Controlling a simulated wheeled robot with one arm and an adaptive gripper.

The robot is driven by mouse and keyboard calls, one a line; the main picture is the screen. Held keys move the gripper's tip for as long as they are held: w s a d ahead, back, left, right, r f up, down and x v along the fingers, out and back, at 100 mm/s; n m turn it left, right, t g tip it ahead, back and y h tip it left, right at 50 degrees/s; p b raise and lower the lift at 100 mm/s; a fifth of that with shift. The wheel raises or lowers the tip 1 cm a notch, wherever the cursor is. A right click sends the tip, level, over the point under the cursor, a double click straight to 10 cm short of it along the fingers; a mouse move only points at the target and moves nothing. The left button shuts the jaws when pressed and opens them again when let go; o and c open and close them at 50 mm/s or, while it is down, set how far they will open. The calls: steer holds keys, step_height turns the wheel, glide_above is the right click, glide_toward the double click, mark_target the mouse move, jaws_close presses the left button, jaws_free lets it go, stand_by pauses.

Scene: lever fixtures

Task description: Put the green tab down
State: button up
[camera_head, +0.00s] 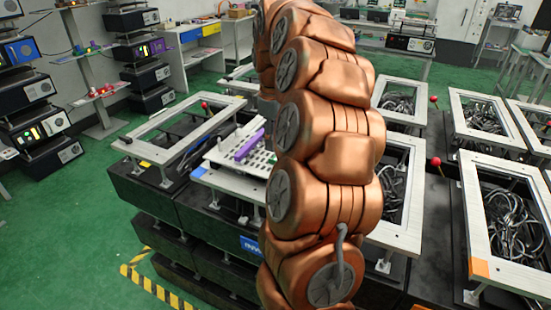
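I cannot make out a green tab in the head view; my copper arm covers the middle of the picture and may hide it. A white plate fixture with a purple bar (248,145) on it sits just left of my arm, with a blue patch (198,171) at its left corner. My gripper does not show; only arm links are seen.
Metal frames stand on black bases, one at left (165,130) with a yellow patch, others at right (510,230) with cables inside. Red-knobbed levers (436,161) rise between them. Black-and-yellow floor tape (150,285) lies at lower left. Green floor at left is open.

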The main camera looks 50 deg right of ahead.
mark_target(274, 160)
steer(key=shift+w+d+f+p, duration=0.1)
steer(key=shift+f+p, duration=0.35)
steer(key=shift+f, duration=1.1)
steer(key=shift+d+f+p, duration=0.1)
steer(key=shift+f+p, duration=0.3)
steer(key=shift+f, duration=1.1)
steer(key=shift+c, duration=0.3)
steer(key=shift+a, duration=0.1)
jaws_close()
